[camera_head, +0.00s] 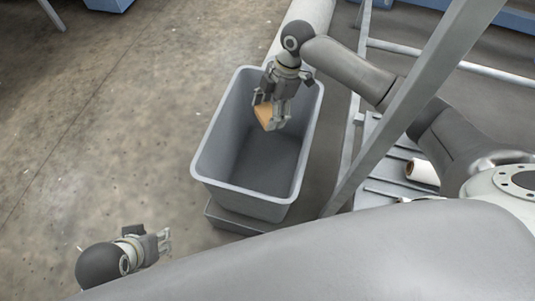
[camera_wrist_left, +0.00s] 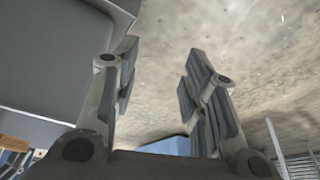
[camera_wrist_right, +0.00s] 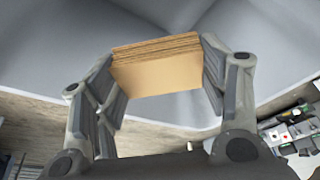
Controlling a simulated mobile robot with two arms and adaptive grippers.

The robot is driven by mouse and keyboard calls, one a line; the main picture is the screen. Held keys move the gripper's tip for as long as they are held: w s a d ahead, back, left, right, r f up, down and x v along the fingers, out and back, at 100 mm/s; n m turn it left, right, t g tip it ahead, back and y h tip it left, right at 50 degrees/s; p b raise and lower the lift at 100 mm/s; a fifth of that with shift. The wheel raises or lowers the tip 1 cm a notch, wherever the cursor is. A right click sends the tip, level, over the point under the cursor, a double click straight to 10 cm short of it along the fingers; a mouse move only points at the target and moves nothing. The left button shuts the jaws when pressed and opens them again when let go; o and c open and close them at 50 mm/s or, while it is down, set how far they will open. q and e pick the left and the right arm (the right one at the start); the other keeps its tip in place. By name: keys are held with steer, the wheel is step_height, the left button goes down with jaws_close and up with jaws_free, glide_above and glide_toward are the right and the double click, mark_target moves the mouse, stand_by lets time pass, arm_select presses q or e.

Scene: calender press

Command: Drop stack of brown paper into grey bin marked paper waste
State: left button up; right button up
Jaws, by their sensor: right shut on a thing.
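The stack of brown paper (camera_head: 265,115) is held in my right gripper (camera_head: 270,108), over the open top of the grey bin (camera_head: 209,174). In the right wrist view the stack (camera_wrist_right: 157,68) sits between the two fingers (camera_wrist_right: 160,85), with its layered edge showing and the bin's grey walls (camera_wrist_right: 60,55) behind it. The bin looks empty inside, and no marking shows on it. My left gripper (camera_head: 163,243) is at the lower left, away from the bin. In the left wrist view its fingers (camera_wrist_left: 160,85) are apart with nothing between them.
The bin stands on a grey base (camera_head: 232,219). A slanted metal frame post (camera_head: 400,118) rises right of it, close to my right arm. A slatted rack (camera_head: 385,155) with a white roll (camera_head: 421,171) lies further right. The concrete floor (camera_head: 100,120) on the left is clear.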

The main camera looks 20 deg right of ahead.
steer(key=shift+f+b, duration=0.4)
steer(key=shift+f, duration=0.15)
steer(key=o, duration=0.9)
steer(key=shift+o, duration=0.2)
steer(key=v, duration=1.2)
